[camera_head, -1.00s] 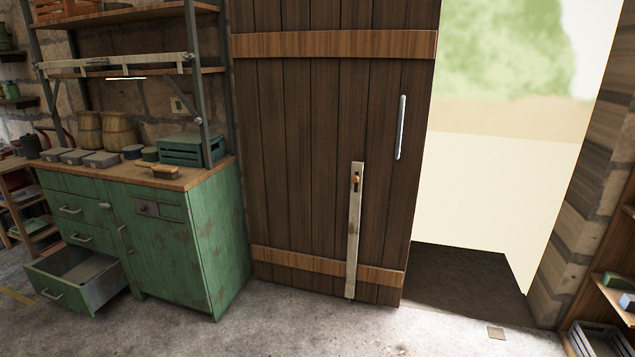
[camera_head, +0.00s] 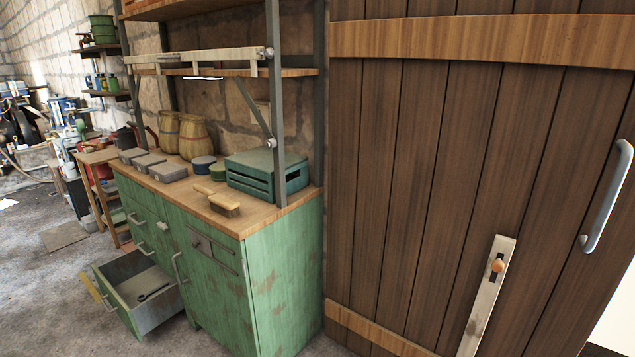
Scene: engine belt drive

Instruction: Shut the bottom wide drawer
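The bottom wide drawer (camera_head: 154,309) is pulled out at the lower left of the green cabinet (camera_head: 284,282). A dark tool (camera_head: 154,291) lies inside it, and a metal handle (camera_head: 106,303) is on its front. The drawers above it (camera_head: 143,226) look shut. My gripper is not in view.
The worktop (camera_head: 187,194) carries a brush (camera_head: 224,205), a teal crate (camera_head: 266,174), grey boxes and woven jars. A wooden door (camera_head: 420,170) with a metal handle stands at the right. Concrete floor (camera_head: 50,315) is clear left of the drawer.

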